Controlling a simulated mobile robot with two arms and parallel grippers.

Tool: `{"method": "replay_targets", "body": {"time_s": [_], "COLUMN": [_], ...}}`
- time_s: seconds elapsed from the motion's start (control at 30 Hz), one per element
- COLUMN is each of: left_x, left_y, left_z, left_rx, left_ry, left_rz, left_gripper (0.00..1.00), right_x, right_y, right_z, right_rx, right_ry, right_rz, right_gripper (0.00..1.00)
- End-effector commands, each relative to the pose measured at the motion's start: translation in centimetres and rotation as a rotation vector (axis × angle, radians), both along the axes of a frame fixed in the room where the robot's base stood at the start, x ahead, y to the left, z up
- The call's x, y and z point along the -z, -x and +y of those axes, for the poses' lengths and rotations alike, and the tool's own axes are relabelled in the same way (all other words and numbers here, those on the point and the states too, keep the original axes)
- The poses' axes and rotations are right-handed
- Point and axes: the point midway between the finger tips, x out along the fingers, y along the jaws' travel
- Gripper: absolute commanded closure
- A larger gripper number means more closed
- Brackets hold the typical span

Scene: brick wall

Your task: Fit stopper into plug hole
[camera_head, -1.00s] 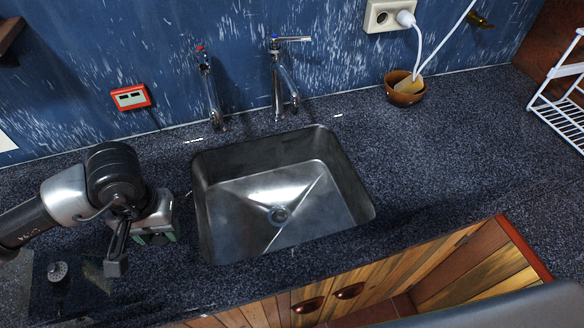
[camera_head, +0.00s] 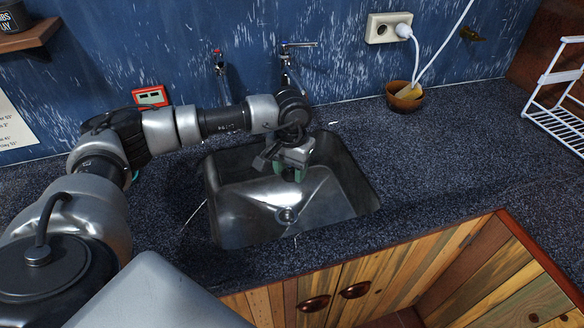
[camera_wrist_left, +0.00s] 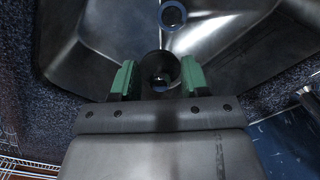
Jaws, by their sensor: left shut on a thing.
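My left gripper (camera_head: 288,174) is over the sink (camera_head: 235,228), above its back part. In the left wrist view the green fingertips of my left gripper (camera_wrist_left: 159,78) are on either side of a small dark round stopper (camera_wrist_left: 160,68), and the gripper is shut on it. In the head view I cannot make out the stopper. The plug hole (camera_head: 286,215) is a round drain in the middle of the sink floor, in front of and below the gripper. It also shows in the left wrist view (camera_wrist_left: 172,15), apart from the stopper. My right gripper is not in view.
Two taps, a left one (camera_head: 220,72) and a right one (camera_head: 288,65), stand behind the sink. A brown bowl (camera_head: 405,101) and a white rack (camera_head: 558,95) are to the right.

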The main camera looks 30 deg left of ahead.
Motion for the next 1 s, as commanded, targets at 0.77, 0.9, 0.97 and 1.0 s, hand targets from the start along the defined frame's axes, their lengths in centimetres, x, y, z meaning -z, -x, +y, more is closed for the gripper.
{"method": "replay_targets", "body": {"time_s": [0.77, 0.9, 0.97, 1.0], "left_x": [5.8, 7.2, 7.8, 8.2], "left_y": [-2.0, -1.9, -1.9, -1.9], "left_z": [2.7, 2.7, 2.7, 2.7], "left_rx": [-0.017, -0.018, -0.018, -0.018], "left_ry": [0.004, 0.004, 0.004, 0.004], "left_rz": [-0.012, -0.011, -0.011, -0.011], "left_gripper": [0.78, 0.78, 0.78, 0.78], "right_x": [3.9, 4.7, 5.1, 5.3], "right_y": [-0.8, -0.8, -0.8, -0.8], "right_z": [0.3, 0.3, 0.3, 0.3], "right_rx": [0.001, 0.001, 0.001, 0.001], "right_ry": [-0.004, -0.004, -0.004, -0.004], "right_rz": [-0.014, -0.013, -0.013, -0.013], "right_gripper": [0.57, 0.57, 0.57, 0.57]}}
